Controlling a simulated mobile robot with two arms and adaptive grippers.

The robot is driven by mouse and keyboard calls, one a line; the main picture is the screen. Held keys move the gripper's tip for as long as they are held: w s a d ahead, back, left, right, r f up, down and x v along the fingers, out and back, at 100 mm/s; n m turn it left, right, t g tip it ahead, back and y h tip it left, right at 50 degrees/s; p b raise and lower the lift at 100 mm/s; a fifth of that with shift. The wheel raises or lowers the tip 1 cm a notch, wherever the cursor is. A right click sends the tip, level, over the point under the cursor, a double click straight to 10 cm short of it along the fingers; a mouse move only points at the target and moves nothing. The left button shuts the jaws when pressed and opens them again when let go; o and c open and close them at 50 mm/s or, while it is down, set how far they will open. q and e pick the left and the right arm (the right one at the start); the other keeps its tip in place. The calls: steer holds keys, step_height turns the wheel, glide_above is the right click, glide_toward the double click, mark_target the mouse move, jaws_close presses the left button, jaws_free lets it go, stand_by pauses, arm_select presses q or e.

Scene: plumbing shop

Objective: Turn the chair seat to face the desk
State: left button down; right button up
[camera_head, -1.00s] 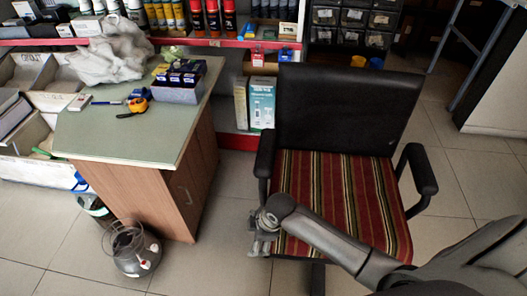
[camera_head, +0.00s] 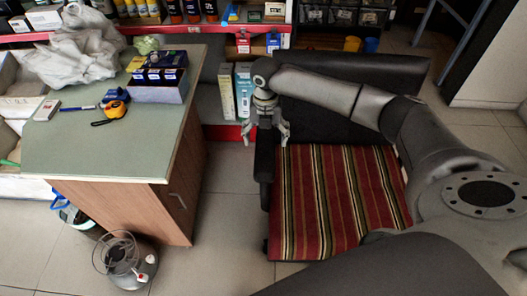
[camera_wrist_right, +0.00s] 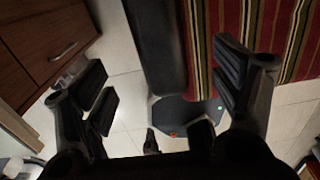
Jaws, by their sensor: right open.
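The chair has a red striped seat (camera_head: 335,200) and a black backrest (camera_head: 330,120), with the backrest at the far side. Its left armrest (camera_head: 264,165) is black, and the right one is hidden behind my arm. The desk (camera_head: 100,130) with a green top stands to the left of the chair. My right gripper (camera_head: 266,138) is open above the chair's left armrest, pointing down. In the right wrist view the armrest (camera_wrist_right: 155,45) lies between the two spread fingers, with the striped seat (camera_wrist_right: 265,35) to the right. Contact cannot be told. My left gripper is not seen.
A round wire-topped pot (camera_head: 125,262) stands on the floor by the desk. The desk holds a tape measure (camera_head: 114,108), a box of small packs (camera_head: 160,80) and a crumpled bag (camera_head: 75,50). Shelves line the back. Tiled floor (camera_head: 225,235) is clear between desk and chair.

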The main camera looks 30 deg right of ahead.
mark_target(265, 153)
step_height(265, 153, down, 8)
steer(key=shift+r, duration=0.2)
steer(key=shift+f, duration=0.6)
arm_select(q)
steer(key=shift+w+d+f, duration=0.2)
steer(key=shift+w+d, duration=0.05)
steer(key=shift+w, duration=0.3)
arm_select(e)
steer(key=c, duration=1.5)
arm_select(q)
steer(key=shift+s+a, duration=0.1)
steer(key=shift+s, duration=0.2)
arm_select(e)
steer(key=shift+o, duration=0.2)
steer(key=shift+r, duration=0.1)
